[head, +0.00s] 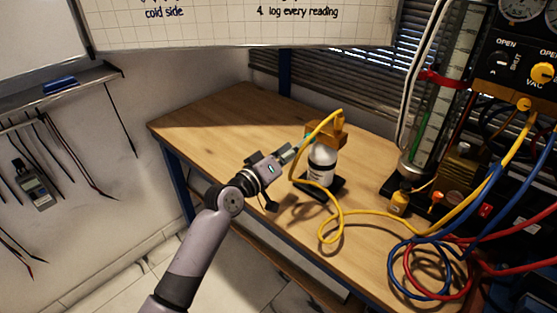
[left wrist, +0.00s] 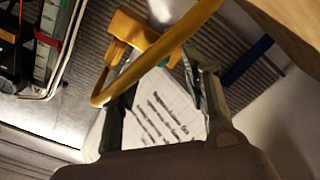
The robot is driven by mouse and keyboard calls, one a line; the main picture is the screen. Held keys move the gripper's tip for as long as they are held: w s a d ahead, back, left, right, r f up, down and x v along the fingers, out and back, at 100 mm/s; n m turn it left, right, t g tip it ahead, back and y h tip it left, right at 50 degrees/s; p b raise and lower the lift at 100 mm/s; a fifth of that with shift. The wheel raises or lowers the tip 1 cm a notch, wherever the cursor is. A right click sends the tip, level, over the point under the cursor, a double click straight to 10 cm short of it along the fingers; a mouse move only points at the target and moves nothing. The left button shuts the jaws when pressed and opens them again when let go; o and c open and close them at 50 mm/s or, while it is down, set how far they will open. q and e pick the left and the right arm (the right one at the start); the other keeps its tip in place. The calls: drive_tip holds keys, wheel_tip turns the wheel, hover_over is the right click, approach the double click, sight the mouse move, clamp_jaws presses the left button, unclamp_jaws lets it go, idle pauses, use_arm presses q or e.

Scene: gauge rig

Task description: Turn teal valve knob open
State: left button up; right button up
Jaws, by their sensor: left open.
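A white bottle (head: 322,160) stands upright on a dark base on the wooden bench, with a yellow-orange valve block (head: 328,132) on top. My left gripper (head: 291,153) is just left of the bottle and valve block. In the left wrist view, its two fingers (left wrist: 165,82) are apart and nothing is gripped between them. The valve block also shows there (left wrist: 142,35), beyond the fingertips. A small patch of teal, the valve knob (left wrist: 166,62), shows beneath the block near the right finger, mostly hidden by the yellow hose. I cannot tell the knob's angle. My right gripper is out of view.
A yellow hose (head: 333,218) loops from the valve block across the bench (head: 225,115) and crosses in front of the left fingers in the wrist view. Blue and red hoses (head: 425,270) coil at the right, near a gauge panel (head: 515,55). The bench's back left is clear.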

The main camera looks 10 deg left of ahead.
use_arm(q)
drive_tip(key=v, duration=0.6)
drive_tip(key=shift+s+a, duration=0.25)
drive_tip(key=shift+s, duration=0.1)
